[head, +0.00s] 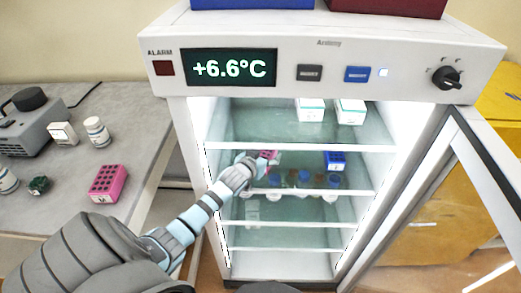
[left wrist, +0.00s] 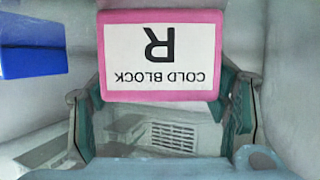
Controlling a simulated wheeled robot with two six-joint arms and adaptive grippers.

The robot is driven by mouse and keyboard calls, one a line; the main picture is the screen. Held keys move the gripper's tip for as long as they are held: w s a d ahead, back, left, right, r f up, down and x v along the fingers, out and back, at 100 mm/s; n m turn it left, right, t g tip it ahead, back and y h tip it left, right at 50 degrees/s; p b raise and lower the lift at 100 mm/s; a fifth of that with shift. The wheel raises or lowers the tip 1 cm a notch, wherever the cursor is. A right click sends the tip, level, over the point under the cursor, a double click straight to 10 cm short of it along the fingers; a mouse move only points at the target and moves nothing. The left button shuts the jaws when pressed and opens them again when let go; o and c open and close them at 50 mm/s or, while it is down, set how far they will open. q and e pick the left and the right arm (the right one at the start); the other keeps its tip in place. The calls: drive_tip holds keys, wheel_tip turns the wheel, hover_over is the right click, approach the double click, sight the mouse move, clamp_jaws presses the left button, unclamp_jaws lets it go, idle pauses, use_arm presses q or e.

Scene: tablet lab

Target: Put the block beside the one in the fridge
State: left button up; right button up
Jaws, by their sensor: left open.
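A pink cold block (head: 267,154) is inside the open fridge, at the left of a middle shelf. My left gripper (head: 250,163) reaches in at it. In the left wrist view the pink block (left wrist: 160,75) has a white label reading "COLD BLOCK R", upside down in the picture. The open fingers of the left gripper (left wrist: 165,100) are on either side of its lower part; contact is unclear. A blue block (head: 335,160) stands farther right on the shelf and shows at the left of the wrist view (left wrist: 33,48). Another pink block (head: 108,184) lies on the bench. My right gripper is out of view.
The fridge door (head: 440,200) stands open at the right. White boxes (head: 310,110) stand on the upper shelf, and blue-capped bottles (head: 305,180) stand below the blocks. The bench (head: 60,220) at the left holds white bottles (head: 97,131) and a grey device (head: 30,120).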

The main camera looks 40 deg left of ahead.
use_arm(q)
drive_tip(key=p+v, duration=0.3)
drive_tip(key=v, duration=0.8)
drive_tip(key=shift+a+r, duration=0.1)
drive_tip(key=shift+r, duration=0.05)
drive_tip(key=shift+s+r, duration=0.2)
drive_tip(key=shift+s, duration=0.2)
drive_tip(key=shift+d+f, duration=0.15)
drive_tip(key=shift+d, duration=0.05)
